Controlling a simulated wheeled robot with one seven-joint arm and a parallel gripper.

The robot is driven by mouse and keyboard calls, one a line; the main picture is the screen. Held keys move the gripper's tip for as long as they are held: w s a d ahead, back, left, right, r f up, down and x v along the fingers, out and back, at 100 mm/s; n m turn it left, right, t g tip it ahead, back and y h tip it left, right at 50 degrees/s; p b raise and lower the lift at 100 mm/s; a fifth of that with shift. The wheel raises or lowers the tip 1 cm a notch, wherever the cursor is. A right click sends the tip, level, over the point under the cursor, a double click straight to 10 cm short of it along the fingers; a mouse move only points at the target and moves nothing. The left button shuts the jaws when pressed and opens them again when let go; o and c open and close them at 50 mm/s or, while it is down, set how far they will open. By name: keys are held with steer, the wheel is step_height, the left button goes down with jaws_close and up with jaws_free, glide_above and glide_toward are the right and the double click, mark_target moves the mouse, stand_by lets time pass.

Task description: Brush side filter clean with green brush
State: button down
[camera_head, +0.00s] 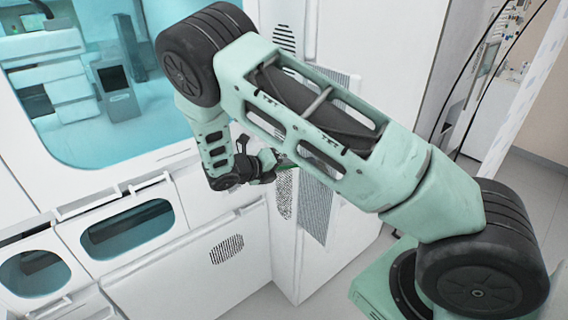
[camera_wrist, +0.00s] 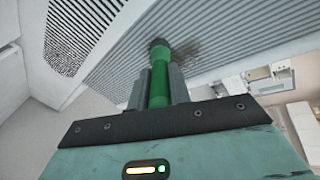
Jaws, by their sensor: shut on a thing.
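My gripper (camera_wrist: 160,85) is shut on the green brush (camera_wrist: 159,78), whose green handle lies between the two grey fingers in the wrist view. The brush's dark tip (camera_wrist: 158,44) points at the ribbed grey side filter (camera_wrist: 225,38) and appears at or very near its surface. A dark dirty patch (camera_wrist: 187,52) shows on the filter just right of the tip. In the head view my gripper (camera_head: 268,165) is beside the white cabinet, with a bit of green brush (camera_head: 285,166) showing. The side filter (camera_head: 316,205) is partly hidden behind my arm there.
An oval perforated vent (camera_wrist: 80,32) lies left of the filter in the wrist view. The white machine (camera_head: 200,265) with round-cornered windows stands at the left in the head view. Open floor (camera_head: 535,200) shows at the right.

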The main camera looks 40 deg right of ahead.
steer(key=shift+f, duration=0.6)
step_height(320, 180, down, 4)
steer(key=shift+b, duration=1.25)
steer(key=shift+d+r+p, duration=0.15)
steer(key=shift+r+p, duration=1.5)
steer(key=shift+r, duration=0.3)
steer(key=shift+f, duration=0.15)
